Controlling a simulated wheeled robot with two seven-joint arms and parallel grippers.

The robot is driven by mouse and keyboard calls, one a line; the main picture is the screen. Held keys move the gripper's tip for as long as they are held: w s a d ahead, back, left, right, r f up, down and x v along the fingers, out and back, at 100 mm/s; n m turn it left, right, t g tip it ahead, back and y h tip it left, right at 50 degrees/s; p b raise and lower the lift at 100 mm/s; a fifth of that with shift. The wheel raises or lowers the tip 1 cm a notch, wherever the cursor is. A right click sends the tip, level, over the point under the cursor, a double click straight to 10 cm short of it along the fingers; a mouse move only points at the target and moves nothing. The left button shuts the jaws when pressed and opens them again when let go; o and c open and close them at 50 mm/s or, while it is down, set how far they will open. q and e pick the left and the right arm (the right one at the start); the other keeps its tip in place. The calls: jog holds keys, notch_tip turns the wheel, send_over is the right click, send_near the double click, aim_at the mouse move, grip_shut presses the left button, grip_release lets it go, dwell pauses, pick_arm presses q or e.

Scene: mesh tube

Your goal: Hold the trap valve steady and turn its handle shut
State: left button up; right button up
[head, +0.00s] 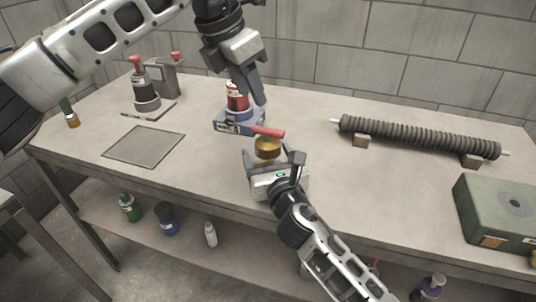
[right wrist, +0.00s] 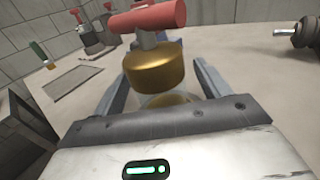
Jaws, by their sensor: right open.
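The trap valve has a brass body (head: 268,148) and a red bar handle (head: 268,132), which lies crosswise on top. In the right wrist view, the brass body (right wrist: 155,70) and the red handle (right wrist: 147,18) are close ahead. My right gripper (head: 273,160) is open at the near side of the valve. Its fingers stand on either side of the brass body, with gaps visible in the right wrist view (right wrist: 160,80). My left gripper (head: 257,98) points down above and behind the handle, apart from it. Its finger gap is not clear. The lower valve is partly hidden by my right gripper.
A red can on a blue-grey base (head: 238,122) stands just behind the valve. A ribbed dark tube (head: 420,138) rests on blocks at right, near a green box (head: 500,212). A flat plate (head: 145,146) and a red-topped bottle (head: 145,90) are at left.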

aim_at(268, 129)
jog(key=shift+c, duration=0.2)
jog(key=c, duration=1)
pick_arm(q)
jog(key=o, duration=0.7)
pick_arm(e)
jog(key=shift+c, duration=0.6)
pick_arm(q)
jog(key=o, duration=0.3)
jog(key=shift+s+d+n, duration=0.15)
jog(key=shift+n, duration=0.25)
jog(key=shift+o, duration=0.2)
jog(key=d+f+n, duration=0.1)
jog(key=f+n, duration=0.1)
jog(key=f, duration=0.1)
jog(key=w+d+f+n+t+y, duration=0.1)
jog(key=f+n, duration=0.1)
jog(key=f, duration=0.1)
jog(key=w+d+f+n+t, duration=0.1)
jog(key=f+n, duration=0.1)
jog(key=f, duration=0.2)
jog(key=shift+y, duration=0.4)
jog(key=shift+r, duration=0.1)
jog(key=c, duration=1)
